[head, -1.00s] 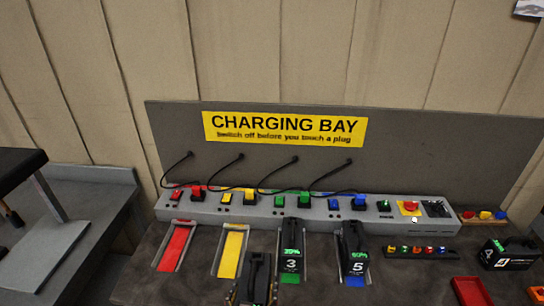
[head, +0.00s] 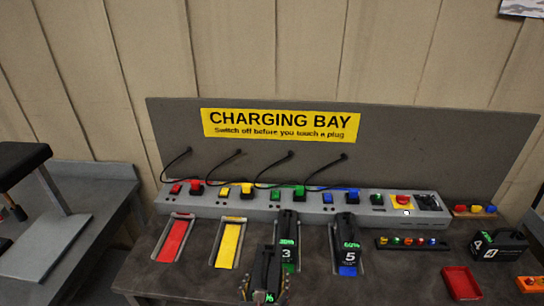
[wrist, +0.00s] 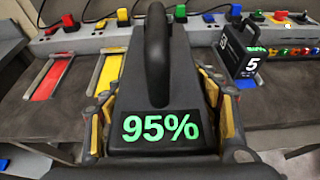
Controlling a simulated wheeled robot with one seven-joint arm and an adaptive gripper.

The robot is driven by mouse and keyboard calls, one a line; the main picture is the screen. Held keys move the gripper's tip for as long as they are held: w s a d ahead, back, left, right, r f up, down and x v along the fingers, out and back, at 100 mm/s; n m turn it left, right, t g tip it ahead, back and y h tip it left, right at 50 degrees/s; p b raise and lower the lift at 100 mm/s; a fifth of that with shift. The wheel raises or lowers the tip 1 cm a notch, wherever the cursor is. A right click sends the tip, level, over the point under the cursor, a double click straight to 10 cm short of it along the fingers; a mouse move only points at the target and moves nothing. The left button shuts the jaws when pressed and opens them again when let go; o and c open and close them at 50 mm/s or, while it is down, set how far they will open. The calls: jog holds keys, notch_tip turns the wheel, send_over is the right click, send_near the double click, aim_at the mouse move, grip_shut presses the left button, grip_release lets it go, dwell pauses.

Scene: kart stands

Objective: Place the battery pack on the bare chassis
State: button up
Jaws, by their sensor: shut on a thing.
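My gripper (wrist: 160,118) is shut on a black battery pack (wrist: 150,75), which fills the middle of the wrist view. The pack has a top handle and a green 95% readout. In the head view the held pack (head: 264,272) is at the bottom edge, in front of the charging bench, overlapping the slot of pack 3. My fingers show on both sides of the pack in the wrist view. I see no bare chassis in either view.
Pack 3 (head: 287,235) and pack 5 (head: 347,242) stand in bench slots. The red slot (head: 173,241) and yellow slot (head: 229,244) are empty. Pack 4 (head: 499,245) and a red tray (head: 461,282) are at the right. A grey bench (head: 95,190) stands left.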

jog(key=w+d+m+h, duration=0.2)
jog(key=w+d, duration=1.8)
jog(key=shift+d+r+h, duration=0.2)
jog(key=shift+d+h, duration=0.05)
jog(key=shift+h, duration=0.05)
jog(key=shift+s, duration=0.1)
